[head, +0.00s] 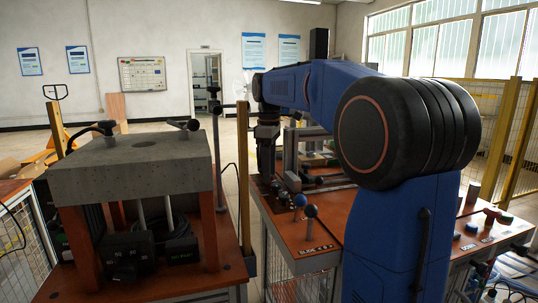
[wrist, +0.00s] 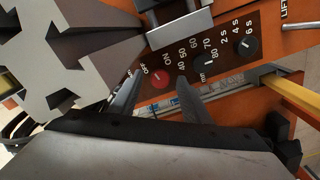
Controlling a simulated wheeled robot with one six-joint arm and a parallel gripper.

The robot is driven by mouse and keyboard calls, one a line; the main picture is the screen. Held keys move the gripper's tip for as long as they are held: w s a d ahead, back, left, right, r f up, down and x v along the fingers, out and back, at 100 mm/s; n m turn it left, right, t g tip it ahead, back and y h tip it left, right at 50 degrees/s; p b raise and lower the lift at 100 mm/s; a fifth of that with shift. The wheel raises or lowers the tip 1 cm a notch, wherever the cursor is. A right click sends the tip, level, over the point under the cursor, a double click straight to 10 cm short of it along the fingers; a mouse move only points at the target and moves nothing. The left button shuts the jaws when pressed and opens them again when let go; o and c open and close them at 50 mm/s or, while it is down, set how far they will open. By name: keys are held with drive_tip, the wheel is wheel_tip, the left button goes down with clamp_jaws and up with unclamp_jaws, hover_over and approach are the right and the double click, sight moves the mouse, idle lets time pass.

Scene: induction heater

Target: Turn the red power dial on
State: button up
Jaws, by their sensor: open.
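The red power dial (wrist: 160,79) is on a dark control panel in the wrist view, with OFF printed at its upper left and ON at its upper right. A small pale mark on it seems to face the OFF side, but it is too small to be sure. My gripper (wrist: 159,85) is open, one finger on each side of the red dial in the picture. Nothing is between the fingers except the dial in view, and I cannot tell whether they touch it. In the head view, my gripper (head: 267,142) hangs over the orange bench, its fingers unclear.
Black dials (wrist: 209,57) and (wrist: 246,47) sit to the right on the same panel. A grey metal block (wrist: 180,27) stands above the red dial. In the head view, ball-topped levers (head: 311,211) stand on the orange bench, and a grey slab table (head: 130,160) is at left.

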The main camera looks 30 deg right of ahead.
wheel_tip(320, 180, up, 17)
idle(0.5)
